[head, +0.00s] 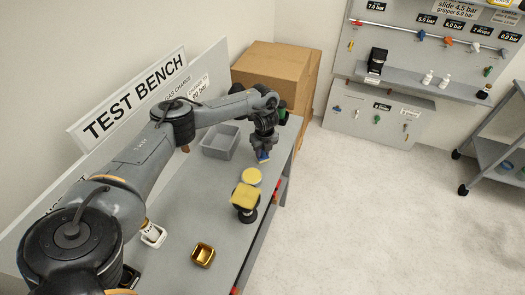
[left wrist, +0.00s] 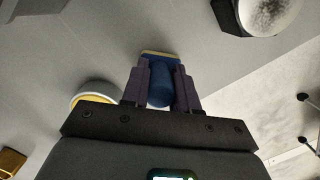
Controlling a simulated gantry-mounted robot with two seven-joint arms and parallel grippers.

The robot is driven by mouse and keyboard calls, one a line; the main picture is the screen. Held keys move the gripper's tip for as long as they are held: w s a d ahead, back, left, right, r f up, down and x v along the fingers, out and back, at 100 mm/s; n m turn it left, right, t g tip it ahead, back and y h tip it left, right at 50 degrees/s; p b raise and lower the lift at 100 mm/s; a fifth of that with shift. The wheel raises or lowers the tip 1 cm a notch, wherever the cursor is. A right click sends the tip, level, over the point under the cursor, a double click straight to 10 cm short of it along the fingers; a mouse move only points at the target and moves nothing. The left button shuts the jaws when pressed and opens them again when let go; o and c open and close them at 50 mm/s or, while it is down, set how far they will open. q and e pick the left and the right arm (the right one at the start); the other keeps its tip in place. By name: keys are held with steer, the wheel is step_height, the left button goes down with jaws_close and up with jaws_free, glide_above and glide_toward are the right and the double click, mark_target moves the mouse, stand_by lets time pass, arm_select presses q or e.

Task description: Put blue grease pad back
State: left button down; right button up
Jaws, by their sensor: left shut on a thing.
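The blue grease pad (head: 263,157) hangs from my left gripper (head: 262,146) over the grey bench in the head view. In the left wrist view the pad (left wrist: 160,85) shows as a blue cylindrical grip on a blue base with a pale yellowish edge. The two dark fingers of my left gripper (left wrist: 160,90) are shut on the grip from both sides. Whether the pad touches the bench is hard to tell. A round yellow-topped dish (head: 251,176) sits just in front of the pad, apart from it. My right gripper is not in view.
A yellow square-topped black stand (head: 244,197) and a gold square cup (head: 203,255) are nearer on the bench. A grey bin (head: 220,142) stands left of the gripper. A white holder (head: 153,236) is by the arm.

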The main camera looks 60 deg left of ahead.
arm_select(q)
steer(key=shift+f, duration=0.1)
steer(key=c, duration=0.9)
jaws_free()
steer(key=shift+o, duration=0.2)
